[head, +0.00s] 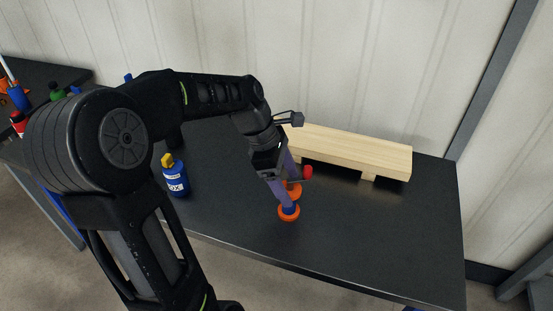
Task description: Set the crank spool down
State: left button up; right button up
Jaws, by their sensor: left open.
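The crank spool (289,211) has orange flanges, a blue middle and a red knob (307,172). My right gripper is not in view.
A pale wooden riser (350,148) stands at the back of the table. A blue bottle with a yellow top (175,180) stands to the left. The table's right part is clear. More items stand at the far left, including a green-topped one (56,91).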

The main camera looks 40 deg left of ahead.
pick_arm(q)
jog(key=v, duration=1)
jog(key=shift+r, duration=0.25)
jog(key=shift+a, duration=0.1)
